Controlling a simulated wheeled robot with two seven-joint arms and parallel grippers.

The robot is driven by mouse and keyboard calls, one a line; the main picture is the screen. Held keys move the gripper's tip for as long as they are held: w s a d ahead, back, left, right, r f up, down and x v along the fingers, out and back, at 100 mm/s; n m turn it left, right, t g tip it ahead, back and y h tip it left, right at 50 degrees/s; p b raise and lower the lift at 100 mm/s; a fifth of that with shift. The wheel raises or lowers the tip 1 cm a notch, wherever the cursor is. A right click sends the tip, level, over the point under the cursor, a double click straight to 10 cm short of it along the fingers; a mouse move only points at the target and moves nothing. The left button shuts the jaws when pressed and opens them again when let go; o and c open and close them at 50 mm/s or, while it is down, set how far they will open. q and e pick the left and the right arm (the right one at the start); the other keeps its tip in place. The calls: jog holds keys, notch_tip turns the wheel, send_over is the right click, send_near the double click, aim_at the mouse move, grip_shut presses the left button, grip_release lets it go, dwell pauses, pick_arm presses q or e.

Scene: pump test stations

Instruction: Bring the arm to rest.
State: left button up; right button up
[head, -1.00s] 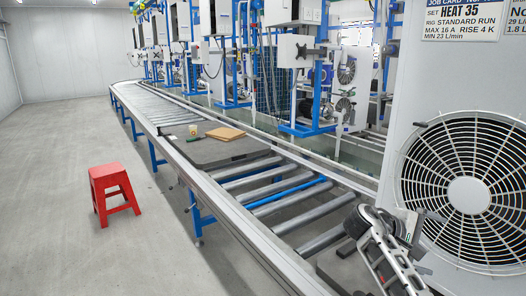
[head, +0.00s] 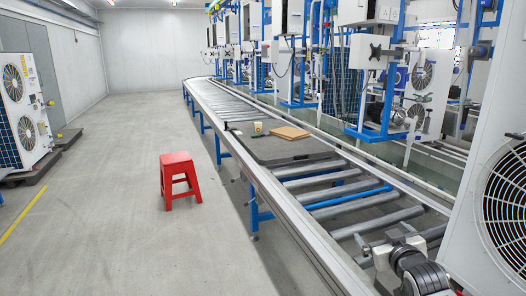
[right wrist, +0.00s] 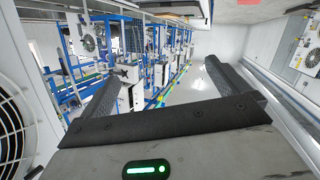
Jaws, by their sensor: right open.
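My right gripper (head: 382,241) shows at the lower right of the head view, in front of the roller conveyor (head: 292,222) and beside the large fan unit at the right edge. In the right wrist view its two dark fingers (right wrist: 160,72) stand wide apart with nothing between them; beyond them are the distant stations and pale floor. Part of my right arm (head: 425,275) shows below the gripper in the head view. My left gripper is not in view.
A grey pallet board (head: 270,152) on the conveyor carries a tan flat piece (head: 290,132) and a small cup (head: 258,127). A red stool (head: 178,178) stands on the floor left of the conveyor. A white fan unit (head: 500,205) is close on the right. Open floor lies left.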

jog(key=s+a+f+g+y+b, duration=0.1)
jog(key=s+a+f+b, duration=0.1)
jog(key=s+a+f, duration=0.45)
jog(key=s+a+f+g+y+b, duration=0.1)
jog(key=s+a+f+g, duration=0.15)
jog(key=s+f, duration=0.7)
jog(key=s+a+f+y+b, duration=0.1)
jog(key=s+a+f, duration=0.1)
jog(key=s, duration=0.6)
jog(key=s+a+f+g+y+b, duration=0.1)
jog(key=s+a+f, duration=0.2)
jog(key=s, duration=0.6)
jog(key=shift+s+a+b, duration=0.2)
jog(key=shift+a+b, duration=0.15)
jog(key=shift+a, duration=0.9)
